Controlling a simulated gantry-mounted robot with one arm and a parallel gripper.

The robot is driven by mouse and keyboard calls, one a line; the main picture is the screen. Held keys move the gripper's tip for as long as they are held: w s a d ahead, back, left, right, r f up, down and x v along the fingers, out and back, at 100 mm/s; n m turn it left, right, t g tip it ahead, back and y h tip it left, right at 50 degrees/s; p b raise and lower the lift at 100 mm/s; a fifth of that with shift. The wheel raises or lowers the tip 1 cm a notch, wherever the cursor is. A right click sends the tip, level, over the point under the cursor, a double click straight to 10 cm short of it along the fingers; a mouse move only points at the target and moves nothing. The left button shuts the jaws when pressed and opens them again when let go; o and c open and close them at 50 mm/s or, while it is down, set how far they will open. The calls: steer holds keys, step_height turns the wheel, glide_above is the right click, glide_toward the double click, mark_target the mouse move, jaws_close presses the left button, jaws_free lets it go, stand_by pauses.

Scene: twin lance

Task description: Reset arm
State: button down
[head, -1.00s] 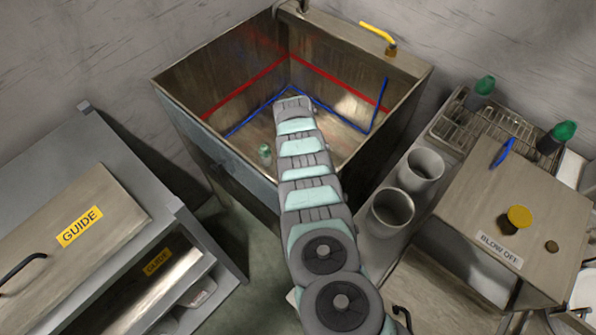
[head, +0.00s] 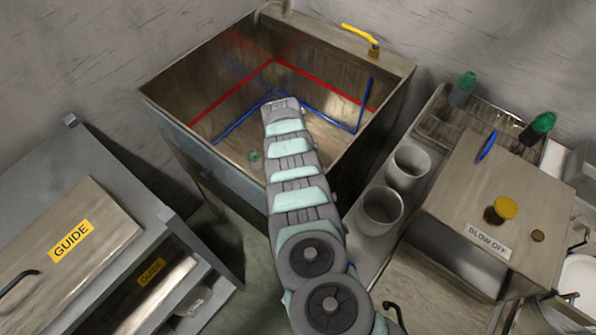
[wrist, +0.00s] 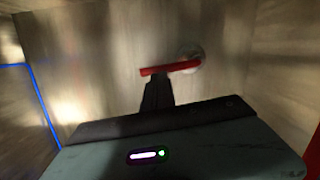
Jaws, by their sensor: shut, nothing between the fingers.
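My arm reaches into the open metal tank (head: 180,130) in the head view, with its far end inside the walls; the gripper itself is hidden there. In the wrist view my gripper (wrist: 156,88) is shut and empty, its dark fingers pointing at a pale metal surface. A red bar (wrist: 170,68) with a pale round mount shows just beyond the fingertips. I cannot tell whether the fingers touch it.
A cabinet with GUIDE labels (head: 72,240) stands left. Right of the tank are two grey cups (head: 381,210), a wire rack with green-capped bottles (head: 462,88), and a BLOW OFF box (head: 450,190). A yellow-handled valve (head: 360,34) sits on the tank's back rim.

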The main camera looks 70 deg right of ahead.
step_height(320, 180, up, 9)
steer(key=w+p, duration=0.2)
steer(key=p, duration=0.4)
steer(key=shift+d, duration=0.2)
